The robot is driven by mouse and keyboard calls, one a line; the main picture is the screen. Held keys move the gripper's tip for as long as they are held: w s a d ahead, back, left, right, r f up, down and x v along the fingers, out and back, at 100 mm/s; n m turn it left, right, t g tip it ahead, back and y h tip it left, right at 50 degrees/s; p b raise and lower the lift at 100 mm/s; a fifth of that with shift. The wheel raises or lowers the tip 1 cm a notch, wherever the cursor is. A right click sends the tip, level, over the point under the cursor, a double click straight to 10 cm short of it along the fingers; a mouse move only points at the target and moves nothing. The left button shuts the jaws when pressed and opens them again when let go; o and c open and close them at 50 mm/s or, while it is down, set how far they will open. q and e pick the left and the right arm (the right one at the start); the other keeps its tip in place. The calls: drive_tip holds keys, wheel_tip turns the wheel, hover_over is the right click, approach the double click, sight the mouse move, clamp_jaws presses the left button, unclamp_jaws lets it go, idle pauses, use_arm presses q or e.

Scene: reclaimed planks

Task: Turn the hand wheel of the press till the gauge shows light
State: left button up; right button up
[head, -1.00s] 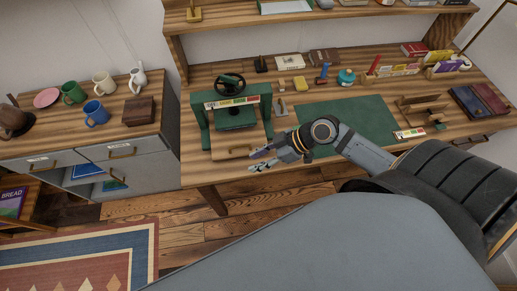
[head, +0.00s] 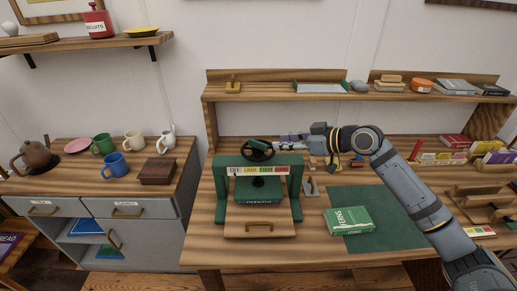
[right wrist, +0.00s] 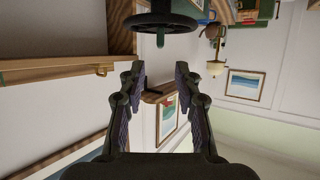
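The green press (head: 221,190) stands on the workbench, with its dark hand wheel (head: 258,150) on top. My left gripper is out of view.
A small metal stand (head: 310,186) is close by the press. A shelf (head: 300,90) runs behind. A cabinet with mugs and a wooden box (head: 158,170) stands at left.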

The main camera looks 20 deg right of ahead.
sight(260, 142)
drive_tip(key=p+x, duration=0.2)
drive_tip(key=x, duration=0.8)
drive_tip(key=shift+w+a+f, duration=0.1)
drive_tip(key=shift+f, duration=0.05)
clamp_jaws()
